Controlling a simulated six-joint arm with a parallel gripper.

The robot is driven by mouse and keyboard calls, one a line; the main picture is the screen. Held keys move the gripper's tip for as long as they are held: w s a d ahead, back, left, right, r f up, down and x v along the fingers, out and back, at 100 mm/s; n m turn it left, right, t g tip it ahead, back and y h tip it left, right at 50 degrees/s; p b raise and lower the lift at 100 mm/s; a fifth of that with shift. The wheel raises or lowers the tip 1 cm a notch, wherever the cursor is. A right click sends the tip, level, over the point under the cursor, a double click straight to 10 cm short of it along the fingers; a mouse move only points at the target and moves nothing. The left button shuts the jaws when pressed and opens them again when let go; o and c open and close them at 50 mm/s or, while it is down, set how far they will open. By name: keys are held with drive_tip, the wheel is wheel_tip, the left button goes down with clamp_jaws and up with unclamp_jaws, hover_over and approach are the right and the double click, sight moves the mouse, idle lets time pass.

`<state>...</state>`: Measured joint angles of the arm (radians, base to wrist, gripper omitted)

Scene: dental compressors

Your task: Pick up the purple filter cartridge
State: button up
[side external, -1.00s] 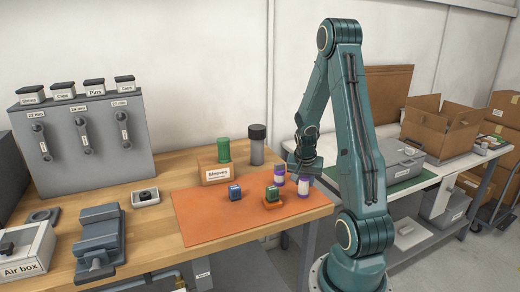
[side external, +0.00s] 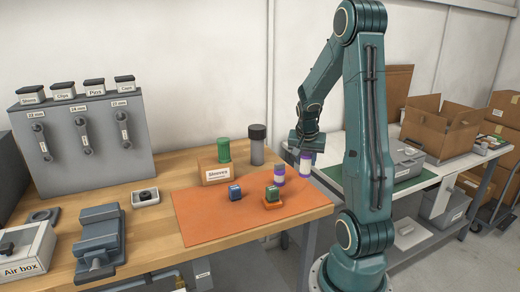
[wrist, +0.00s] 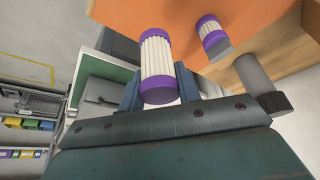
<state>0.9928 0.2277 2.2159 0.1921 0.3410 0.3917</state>
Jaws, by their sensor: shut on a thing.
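One white, pleated filter cartridge with purple ends (side external: 305,168) is raised above the right part of the orange mat (side external: 205,225). My gripper (side external: 305,157) is shut on it from above; it hangs roughly upright. In the wrist view the held cartridge (wrist: 157,62) sits between the two fingers of my gripper (wrist: 159,85), with its pleats and both purple ends showing. A second, similar purple-ended cartridge (side external: 279,175) stands on the mat just left of the held one. It also shows in the wrist view (wrist: 208,27), apart from my fingers.
Behind are a Sleeves box (side external: 217,174), a green cylinder (side external: 223,150) and a black-capped grey cylinder (side external: 257,145). The mat's front left is clear.

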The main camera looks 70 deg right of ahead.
wheel_tip(320, 180, up, 12)
idle(0.4)
idle(0.5)
